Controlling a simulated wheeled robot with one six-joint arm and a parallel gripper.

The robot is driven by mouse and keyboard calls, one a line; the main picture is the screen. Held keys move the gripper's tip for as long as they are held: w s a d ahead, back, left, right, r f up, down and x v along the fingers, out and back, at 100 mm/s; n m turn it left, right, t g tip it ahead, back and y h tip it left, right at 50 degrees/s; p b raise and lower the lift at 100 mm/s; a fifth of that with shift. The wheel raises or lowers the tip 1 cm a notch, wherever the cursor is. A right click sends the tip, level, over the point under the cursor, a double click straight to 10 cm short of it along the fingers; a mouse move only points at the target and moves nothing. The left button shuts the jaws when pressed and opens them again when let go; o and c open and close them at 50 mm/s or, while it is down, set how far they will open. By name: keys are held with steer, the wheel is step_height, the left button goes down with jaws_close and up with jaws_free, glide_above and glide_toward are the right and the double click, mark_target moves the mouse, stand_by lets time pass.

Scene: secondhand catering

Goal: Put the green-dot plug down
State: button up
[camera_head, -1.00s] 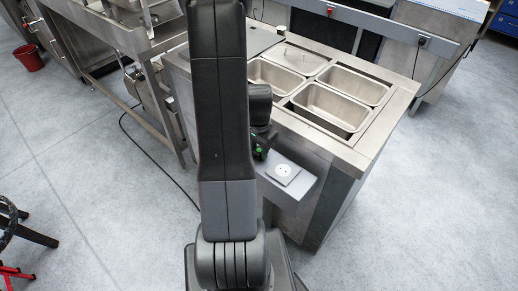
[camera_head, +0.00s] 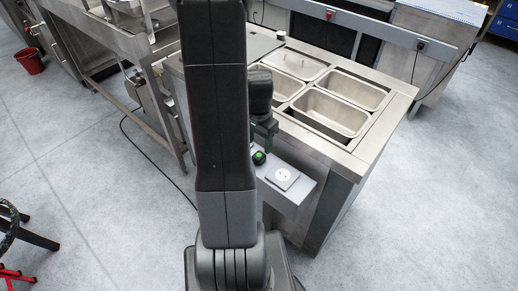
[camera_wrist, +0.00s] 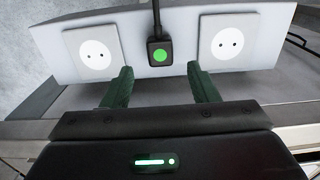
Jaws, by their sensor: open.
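The green-dot plug (camera_wrist: 159,52) is a small black block with a bright green dot on its face and a black cable running up from it. It rests on the light shelf (camera_wrist: 180,30) between two white sockets. It also shows in the head view (camera_head: 259,158), beside my arm. My gripper (camera_wrist: 162,78) is open and empty. Its two dark green fingers are spread apart, one to each side and just short of the plug, with a gap between. In the head view the fingers are mostly hidden.
A left socket (camera_wrist: 94,50) and a right socket (camera_wrist: 227,42) flank the plug; one shows in the head view (camera_head: 282,178). The shelf juts from a steel counter (camera_head: 385,128) with several sunken pans. A thin black cable (camera_head: 150,152) lies on the floor at left.

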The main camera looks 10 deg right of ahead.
mark_target(259, 155)
step_height(259, 155, up, 7)
stand_by(0.3)
steer(key=shift+f, duration=0.25)
step_height(259, 155, down, 12)
steer(key=shift+f+b, duration=0.25)
steer(key=shift+b, duration=0.1)
steer(key=shift+f+b, duration=0.3)
steer(key=shift+b, duration=0.15)
steer(key=shift+r, duration=0.25)
steer(key=shift+p, duration=0.3)
